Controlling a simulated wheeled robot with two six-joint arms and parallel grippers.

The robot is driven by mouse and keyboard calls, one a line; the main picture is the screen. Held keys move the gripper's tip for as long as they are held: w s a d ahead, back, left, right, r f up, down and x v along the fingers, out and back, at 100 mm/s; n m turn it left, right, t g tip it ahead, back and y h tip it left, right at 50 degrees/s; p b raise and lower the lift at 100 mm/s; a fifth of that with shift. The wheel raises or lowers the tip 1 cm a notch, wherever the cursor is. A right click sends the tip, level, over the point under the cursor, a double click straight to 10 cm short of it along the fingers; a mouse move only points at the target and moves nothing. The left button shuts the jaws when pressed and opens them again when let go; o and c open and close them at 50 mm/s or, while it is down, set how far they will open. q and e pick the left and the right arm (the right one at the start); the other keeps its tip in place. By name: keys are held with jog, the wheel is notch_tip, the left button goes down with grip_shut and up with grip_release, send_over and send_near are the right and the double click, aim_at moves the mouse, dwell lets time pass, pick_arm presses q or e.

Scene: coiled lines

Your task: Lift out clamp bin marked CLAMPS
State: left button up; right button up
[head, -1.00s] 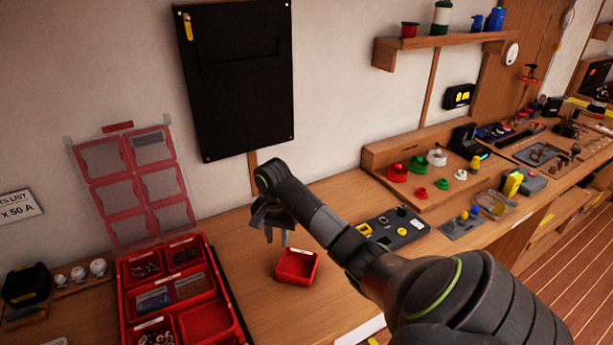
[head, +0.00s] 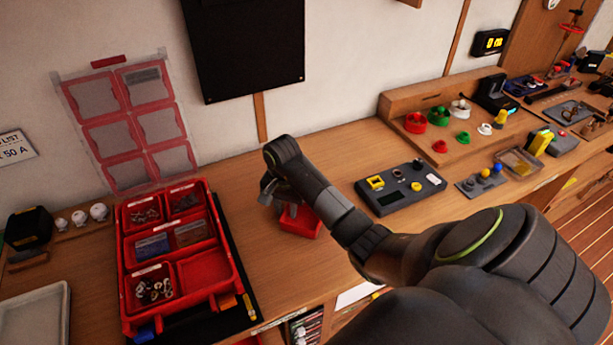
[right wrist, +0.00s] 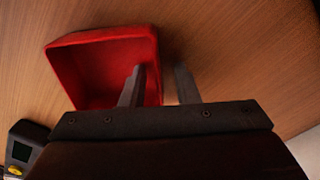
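A small red bin (head: 302,224) stands on the wooden bench, outside the red organizer case. It also shows in the right wrist view (right wrist: 95,70), where its inside looks empty. I cannot read any marking on it. My right gripper (head: 289,210) is at the bin, pointing down, and partly hides it. In the right wrist view its two fingers (right wrist: 158,75) are apart, one over the bin's inside and one just outside its wall. I cannot tell whether they touch the wall. My left gripper is not in view.
The open red organizer case (head: 127,290) holds several bins of small parts and one empty compartment (head: 205,268). A grey tray (head: 62,325) lies at the left. A dark panel with a yellow part (head: 400,190) lies right of my arm. Bare bench lies around the bin.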

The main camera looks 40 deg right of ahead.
jog(key=shift+s+a+r, duration=0.15)
jog(key=shift+c, duration=3)
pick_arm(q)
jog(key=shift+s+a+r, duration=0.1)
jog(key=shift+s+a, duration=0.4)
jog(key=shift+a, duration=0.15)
pick_arm(e)
grip_shut()
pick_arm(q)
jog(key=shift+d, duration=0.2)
